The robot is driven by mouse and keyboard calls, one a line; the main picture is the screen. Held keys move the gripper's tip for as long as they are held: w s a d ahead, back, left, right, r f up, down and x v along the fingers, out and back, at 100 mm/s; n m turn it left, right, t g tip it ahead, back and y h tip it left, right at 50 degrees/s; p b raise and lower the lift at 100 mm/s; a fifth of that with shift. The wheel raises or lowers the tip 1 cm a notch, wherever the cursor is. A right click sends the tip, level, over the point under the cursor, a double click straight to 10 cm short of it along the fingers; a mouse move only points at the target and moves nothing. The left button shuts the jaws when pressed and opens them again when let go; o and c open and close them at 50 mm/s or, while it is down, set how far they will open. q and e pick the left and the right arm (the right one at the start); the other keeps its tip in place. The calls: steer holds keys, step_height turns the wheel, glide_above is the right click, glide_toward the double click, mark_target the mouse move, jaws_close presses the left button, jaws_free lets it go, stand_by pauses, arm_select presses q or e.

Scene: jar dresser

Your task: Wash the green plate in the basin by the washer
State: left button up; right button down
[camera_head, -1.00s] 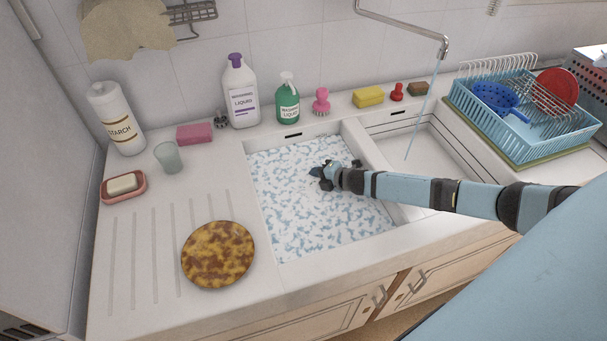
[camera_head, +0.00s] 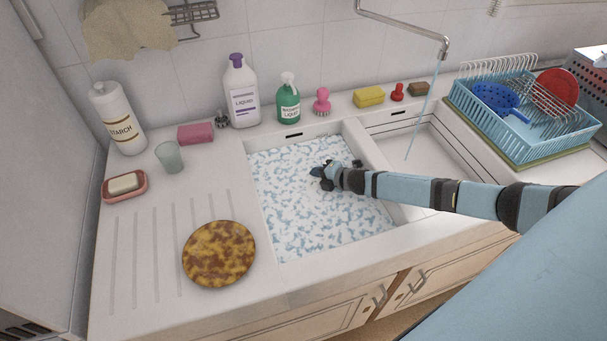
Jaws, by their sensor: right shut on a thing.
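The left basin (camera_head: 290,258) is filled with white and blue foam (camera_head: 300,215). My right gripper (camera_head: 320,174) is at the foam's surface near the middle of this basin, its arm coming in from the right. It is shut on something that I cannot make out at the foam. No green plate can be seen. A round plate (camera_head: 219,254) mottled yellow and brown lies flat on the ridged drainboard, left of the basin. My left gripper is not in view.
Water runs from the tap (camera_head: 445,47) into the right basin (camera_head: 425,150). A blue dish rack (camera_head: 520,130) with a red and a blue dish stands at right. Bottles, sponges and brushes line the back ledge. A cup (camera_head: 169,158) and soap dish (camera_head: 125,187) stand at left.

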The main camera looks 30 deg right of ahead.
steer(key=shift+w+d, duration=0.1)
steer(key=shift+d, duration=0.25)
stand_by(0.5)
steer(key=shift+d, duration=0.4)
steer(key=shift+a+p, duration=0.4)
stand_by(0.5)
steer(key=r+p, duration=0.2)
steer(key=r, duration=0.1)
steer(key=r+p, duration=0.6)
steer(key=shift+a, duration=0.25)
steer(key=shift+r, duration=0.4)
step_height(320, 180, up, 9)
steer(key=shift+a, duration=0.15)
stand_by(0.3)
